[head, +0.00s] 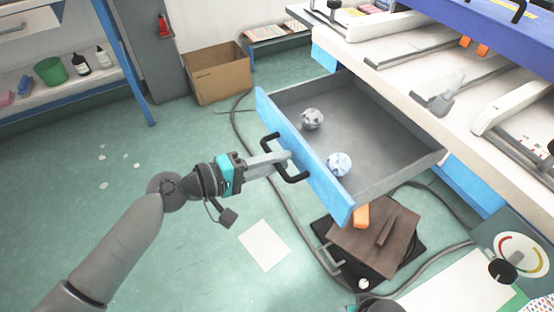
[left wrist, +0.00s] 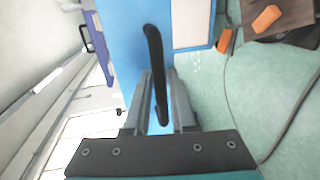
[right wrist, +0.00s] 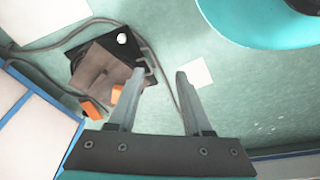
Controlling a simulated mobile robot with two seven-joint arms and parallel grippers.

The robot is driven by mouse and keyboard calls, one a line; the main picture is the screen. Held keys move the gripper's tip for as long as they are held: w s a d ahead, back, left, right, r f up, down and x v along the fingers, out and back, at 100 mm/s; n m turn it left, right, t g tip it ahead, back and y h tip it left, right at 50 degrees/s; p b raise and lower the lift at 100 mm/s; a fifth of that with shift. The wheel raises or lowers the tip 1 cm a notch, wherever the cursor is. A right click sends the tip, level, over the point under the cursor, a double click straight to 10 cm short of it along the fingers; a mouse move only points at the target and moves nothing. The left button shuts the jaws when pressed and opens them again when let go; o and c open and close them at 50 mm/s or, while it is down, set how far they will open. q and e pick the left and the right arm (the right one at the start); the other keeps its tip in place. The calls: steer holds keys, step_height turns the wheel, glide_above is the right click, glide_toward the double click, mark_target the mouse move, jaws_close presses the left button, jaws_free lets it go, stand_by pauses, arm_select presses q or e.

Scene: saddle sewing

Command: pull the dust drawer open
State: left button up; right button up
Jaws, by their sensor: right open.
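The dust drawer (head: 385,150) is blue-fronted and grey inside, and stands well out from under the bench in the head view. Two crumpled grey-white balls, one farther back (head: 312,119) and one nearer (head: 339,164), lie in it. Its black handle (head: 296,176) is on the blue front (head: 325,185). My left gripper (head: 284,160) is at the handle; in the left wrist view its fingers (left wrist: 160,95) close on either side of the handle (left wrist: 153,50). My right gripper (right wrist: 159,75) is open and empty above the floor in the right wrist view.
A brown case on a black mat (head: 375,240) and cables lie on the floor below the drawer. A cardboard box (head: 217,75) stands at the back. A paper sheet (head: 263,245) lies on the green floor, which is mostly clear at left.

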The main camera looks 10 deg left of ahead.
arm_select(q)
steer(key=o, duration=0.3)
steer(key=shift+p+v, duration=0.85)
steer(key=shift+v, duration=6.8)
arm_select(e)
steer(key=shift+s+d+f, duration=0.15)
steer(key=shift+s+f, duration=0.1)
steer(key=shift+f, duration=0.3)
steer(key=shift+s+d+f, duration=0.15)
steer(key=shift+s+f, duration=0.1)
steer(key=shift+f, duration=0.3)
steer(key=shift+s+d+f, duration=0.15)
steer(key=shift+s+f, duration=0.1)
steer(key=shift+f, duration=0.3)
arm_select(q)
steer(key=shift+f, duration=0.1)
